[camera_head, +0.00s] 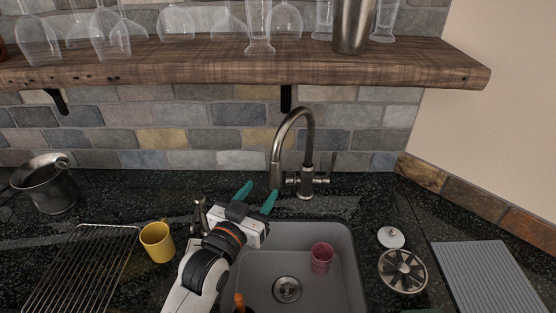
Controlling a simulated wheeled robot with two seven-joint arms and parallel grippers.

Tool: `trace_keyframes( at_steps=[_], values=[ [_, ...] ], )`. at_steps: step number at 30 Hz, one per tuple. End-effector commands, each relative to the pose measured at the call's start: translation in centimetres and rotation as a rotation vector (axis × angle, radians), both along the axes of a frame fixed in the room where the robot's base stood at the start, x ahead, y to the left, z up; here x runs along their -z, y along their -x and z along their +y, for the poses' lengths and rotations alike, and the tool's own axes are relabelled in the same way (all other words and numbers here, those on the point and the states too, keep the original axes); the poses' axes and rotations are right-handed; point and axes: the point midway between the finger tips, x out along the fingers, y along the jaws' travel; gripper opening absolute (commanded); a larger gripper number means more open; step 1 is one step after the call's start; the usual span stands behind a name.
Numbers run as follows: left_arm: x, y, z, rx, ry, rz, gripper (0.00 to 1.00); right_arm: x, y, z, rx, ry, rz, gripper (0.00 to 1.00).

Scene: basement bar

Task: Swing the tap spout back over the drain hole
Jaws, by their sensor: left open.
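The brushed-metal tap (310,150) stands behind the sink, its neck arched. Its spout (275,172) hangs to the left of the tap base, near the sink's back edge and not above the drain hole (287,289) in the sink floor. My left gripper (258,196) reaches in from the bottom over the sink's back left corner. Its two green fingers are spread and empty. The right fingertip is just below the spout end in the picture; I cannot tell whether they touch.
A red cup (321,258) stands in the grey sink (350,270). A yellow mug (157,242), wire rack (85,265) and metal bucket (48,185) are on the left. A strainer (403,271) and ridged mat (490,277) lie right. A wooden shelf (240,62) with glasses hangs above.

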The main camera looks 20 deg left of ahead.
Motion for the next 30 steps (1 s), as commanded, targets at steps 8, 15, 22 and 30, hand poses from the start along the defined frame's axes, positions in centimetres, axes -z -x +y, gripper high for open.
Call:
trace_keyframes(
  at_steps=[8, 15, 22, 30],
  values=[
    [-0.4, -5.5, -0.7, 0.0, 0.001, -0.001, 0.48, -1.4, 3.0, -0.8, -0.002, 0.011, 0.043, 0.0],
    [-0.2, -9.3, -1.3, 0.001, 0.001, -0.001, 0.48, -2.2, 1.9, -0.9, -0.003, 0.012, 0.028, 0.0],
    [-0.1, -10.6, -1.5, 0.001, 0.001, 0.0, 0.48, -2.4, 1.1, -0.8, -0.003, 0.01, 0.015, 0.0],
    [0.0, -10.6, -1.5, 0.001, 0.0, -0.001, 0.42, -2.4, 1.2, -0.5, -0.001, 0.007, 0.017, 0.0]
  ],
)
